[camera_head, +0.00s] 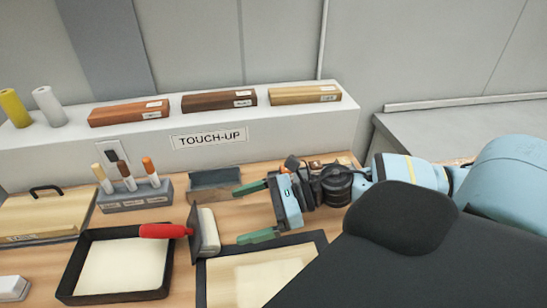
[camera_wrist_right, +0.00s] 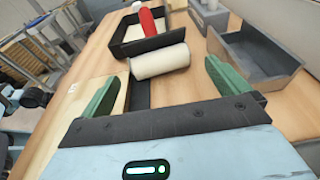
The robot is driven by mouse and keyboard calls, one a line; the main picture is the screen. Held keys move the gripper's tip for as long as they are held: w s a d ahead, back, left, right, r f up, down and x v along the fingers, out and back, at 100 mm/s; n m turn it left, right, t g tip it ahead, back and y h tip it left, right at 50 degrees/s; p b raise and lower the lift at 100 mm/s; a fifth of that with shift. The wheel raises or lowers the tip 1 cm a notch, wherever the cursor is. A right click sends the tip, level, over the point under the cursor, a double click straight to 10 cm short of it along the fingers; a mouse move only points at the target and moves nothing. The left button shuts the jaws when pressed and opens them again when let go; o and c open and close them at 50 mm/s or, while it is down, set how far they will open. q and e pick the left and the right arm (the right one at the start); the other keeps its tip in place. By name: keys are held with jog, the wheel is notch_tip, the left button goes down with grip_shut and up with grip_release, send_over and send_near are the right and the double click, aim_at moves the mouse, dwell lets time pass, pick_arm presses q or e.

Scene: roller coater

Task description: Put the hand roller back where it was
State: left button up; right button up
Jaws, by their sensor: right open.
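The hand roller has a red handle (camera_head: 163,231) and a pale roller cylinder (camera_head: 208,230). The handle reaches over the right part of a black tray (camera_head: 69,268) with a cream surface inside; the cylinder is just right of the tray. In the right wrist view the cylinder (camera_wrist_right: 160,61) lies crosswise ahead of my fingers, with the red handle (camera_wrist_right: 147,19) behind it. My right gripper (camera_head: 237,214) is open and empty, its green fingers pointing left toward the cylinder, with a gap. I cannot tell whether the cylinder touches the table. My left gripper is not in view.
An empty grey open box (camera_head: 215,187) stands behind my right gripper. A dark-framed board (camera_head: 312,238) lies in front of it. A marker holder (camera_head: 137,197) and a handled wooden panel (camera_head: 40,217) are at left. A white shelf (camera_head: 70,150) labelled TOUCH-UP bounds the back.

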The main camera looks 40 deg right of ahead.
jog(key=shift+s+d, duration=0.25)
jog(key=shift+d, duration=0.1)
jog(key=shift+p+v, duration=0.4)
jog(key=shift+v, duration=0.85)
jog(key=shift+p+v, duration=0.45)
jog(key=shift+v, duration=0.5)
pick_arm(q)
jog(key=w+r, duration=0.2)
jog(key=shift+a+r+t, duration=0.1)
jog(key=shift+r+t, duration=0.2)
pick_arm(e)
jog(key=shift+s+d+r, duration=0.15)
jog(key=shift+d+r, duration=0.05)
jog(key=shift+d, duration=0.15)
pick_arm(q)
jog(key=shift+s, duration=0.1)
